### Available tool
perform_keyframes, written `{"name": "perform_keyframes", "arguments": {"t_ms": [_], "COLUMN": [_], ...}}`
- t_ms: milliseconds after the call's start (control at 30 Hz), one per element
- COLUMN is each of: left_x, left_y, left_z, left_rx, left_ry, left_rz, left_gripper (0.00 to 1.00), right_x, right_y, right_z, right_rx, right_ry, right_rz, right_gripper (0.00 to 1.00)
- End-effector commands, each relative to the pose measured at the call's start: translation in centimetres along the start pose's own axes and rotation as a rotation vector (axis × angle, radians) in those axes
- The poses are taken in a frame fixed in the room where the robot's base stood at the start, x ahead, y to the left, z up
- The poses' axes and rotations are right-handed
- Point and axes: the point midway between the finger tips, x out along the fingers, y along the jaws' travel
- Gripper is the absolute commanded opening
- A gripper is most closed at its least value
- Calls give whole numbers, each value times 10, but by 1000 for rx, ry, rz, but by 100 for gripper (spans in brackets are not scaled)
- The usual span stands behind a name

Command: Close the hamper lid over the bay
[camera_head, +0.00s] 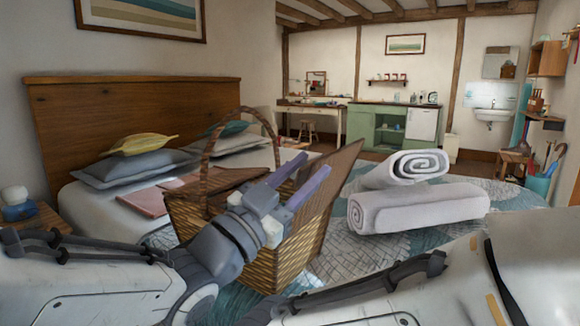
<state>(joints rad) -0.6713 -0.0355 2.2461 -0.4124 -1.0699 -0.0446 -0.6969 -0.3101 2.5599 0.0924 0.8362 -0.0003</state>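The wicker hamper (290,260) stands on the bed in the middle of the head view, with an arched handle (207,150) over it. A brown lid flap (338,180) on its right side stands raised and tilted outward to the right. Another brown flap (232,180) lies low at the left of the hamper's top. My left gripper (314,163) is over the hamper's top, just left of the raised flap. Its two fingers are apart with nothing visible between them. I cannot tell whether they touch the flap. The gripper hides much of the bay. My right gripper is out of view.
Two rolled white towels (420,208) lie on the bed right of the hamper. Pillows (135,167) and a pink folded item (141,201) lie at the left, near the wooden headboard (110,105). Patterned bedspread (365,252) shows between hamper and towels.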

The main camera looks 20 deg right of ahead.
Motion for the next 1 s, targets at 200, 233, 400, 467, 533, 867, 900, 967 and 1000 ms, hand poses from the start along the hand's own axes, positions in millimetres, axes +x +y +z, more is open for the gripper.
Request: {"name": "perform_keyframes", "arguments": {"t_ms": [200, 233, 400, 467, 533, 867, 900, 967, 1000], "left_x": [17, 17, 18, 18, 18, 17, 17, 17, 17], "left_y": [0, 0, 0, 0, 0, 0, -1, -1, -1], "left_z": [0, 0, 0, 0, 0, 0, 0, 0, 0], "left_rx": [0, 0, 0, 0, 0, 1, 1, 1, 1], "left_ry": [-1, -1, -1, -1, -1, -2, -2, -2, -2], "left_rz": [0, 0, -1, -1, -1, -1, -1, -1, -1], "left_gripper": [39, 39, 39, 39, 16, 0, 0, 0, 0], "right_x": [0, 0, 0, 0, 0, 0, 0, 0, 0], "right_y": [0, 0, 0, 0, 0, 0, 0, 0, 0], "right_z": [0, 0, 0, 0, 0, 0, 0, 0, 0], "right_rx": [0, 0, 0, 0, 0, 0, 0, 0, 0], "right_ry": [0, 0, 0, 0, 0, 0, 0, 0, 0], "right_rz": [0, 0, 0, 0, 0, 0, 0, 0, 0], "right_gripper": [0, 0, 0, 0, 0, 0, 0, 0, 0]}}
